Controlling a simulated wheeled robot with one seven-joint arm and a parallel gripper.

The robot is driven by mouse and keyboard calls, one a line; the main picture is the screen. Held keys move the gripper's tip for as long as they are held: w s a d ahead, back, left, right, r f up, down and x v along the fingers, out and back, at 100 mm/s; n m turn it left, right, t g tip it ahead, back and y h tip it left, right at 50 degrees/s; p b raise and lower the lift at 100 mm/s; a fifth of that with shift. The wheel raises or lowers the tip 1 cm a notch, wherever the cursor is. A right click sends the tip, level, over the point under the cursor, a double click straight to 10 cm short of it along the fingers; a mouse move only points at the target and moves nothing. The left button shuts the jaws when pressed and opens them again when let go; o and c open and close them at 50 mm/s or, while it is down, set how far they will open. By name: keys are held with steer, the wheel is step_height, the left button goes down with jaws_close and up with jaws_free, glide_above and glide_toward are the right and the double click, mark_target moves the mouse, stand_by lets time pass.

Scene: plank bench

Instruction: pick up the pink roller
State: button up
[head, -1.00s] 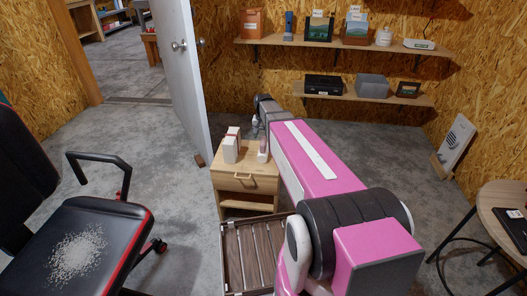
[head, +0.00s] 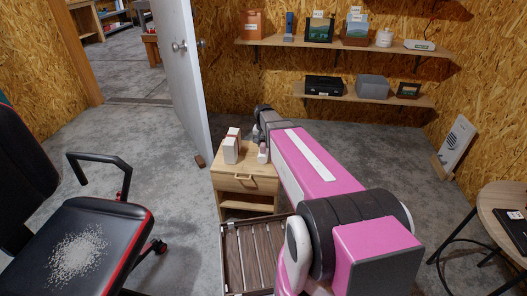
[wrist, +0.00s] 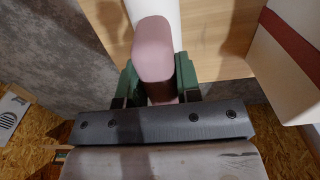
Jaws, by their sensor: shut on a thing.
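The pink roller (wrist: 153,48) sits between the two green-padded fingers of my gripper (wrist: 156,80) in the wrist view. The fingers are closed against its sides. In the head view the roller (head: 263,154) shows as a small pale pink shape at the right of the small wooden cabinet's top (head: 245,168). My gripper is mostly hidden there by my arm. Whether the roller still touches the cabinet top I cannot tell.
A white box with a red band (head: 232,150) stands left of the roller, close by; it also shows in the wrist view (wrist: 288,65). A slatted crate (head: 229,262) is in front of the cabinet. An open door (head: 180,80) stands behind left.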

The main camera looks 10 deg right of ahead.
steer(key=shift+r, duration=0.5)
step_height(320, 180, up, 4)
steer(key=shift+s+a+f, duration=0.15)
steer(key=shift+f, duration=0.05)
steer(key=s+a+r, duration=0.6)
steer(key=a, duration=0.3)
steer(key=shift+s+r, duration=0.2)
steer(key=shift+s, duration=0.1)
steer(key=shift+o, duration=0.6)
steer(key=shift+r, duration=0.1)
